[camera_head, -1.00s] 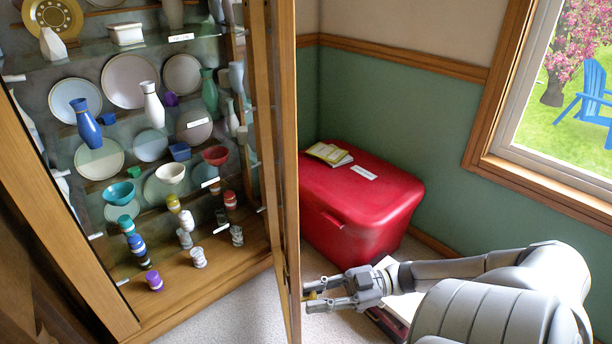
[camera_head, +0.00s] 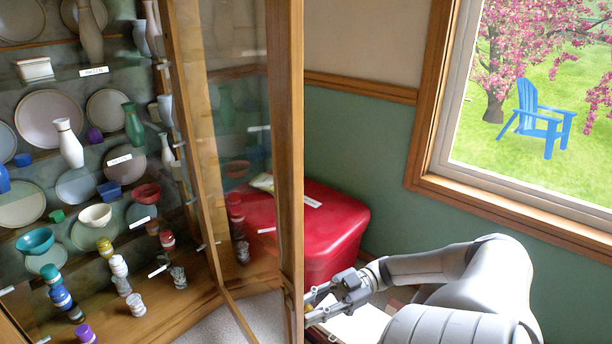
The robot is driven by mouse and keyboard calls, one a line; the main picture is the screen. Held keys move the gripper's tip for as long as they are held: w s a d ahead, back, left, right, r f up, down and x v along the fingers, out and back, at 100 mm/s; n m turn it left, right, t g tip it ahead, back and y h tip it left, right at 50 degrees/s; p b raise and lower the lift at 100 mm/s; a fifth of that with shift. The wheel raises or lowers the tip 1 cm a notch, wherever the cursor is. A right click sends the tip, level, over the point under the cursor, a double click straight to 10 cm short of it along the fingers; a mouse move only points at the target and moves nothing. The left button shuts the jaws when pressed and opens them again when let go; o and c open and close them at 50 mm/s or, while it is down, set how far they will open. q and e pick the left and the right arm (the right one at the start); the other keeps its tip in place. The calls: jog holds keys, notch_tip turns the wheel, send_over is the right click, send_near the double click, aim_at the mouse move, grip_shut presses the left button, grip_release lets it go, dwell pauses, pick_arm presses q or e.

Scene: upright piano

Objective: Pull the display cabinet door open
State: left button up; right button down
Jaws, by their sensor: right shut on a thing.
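The wooden display cabinet (camera_head: 205,300) fills the left of the head view, with plates, vases and bowls on its shelves. Its glass-paned door (camera_head: 290,150) stands partly open, its wooden edge upright near the middle of the picture. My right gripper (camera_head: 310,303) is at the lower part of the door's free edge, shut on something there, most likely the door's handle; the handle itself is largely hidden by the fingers. My left gripper is not in view.
A red chest (camera_head: 335,228) stands behind the door against the green wall (camera_head: 375,135). A white flat object (camera_head: 355,325) lies low beneath my right arm. A window (camera_head: 535,100) is at the right.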

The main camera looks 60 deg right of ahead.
jog(key=shift+w+d+t, duration=0.15)
jog(key=shift+d+t, duration=0.1)
jog(key=shift+t, duration=0.05)
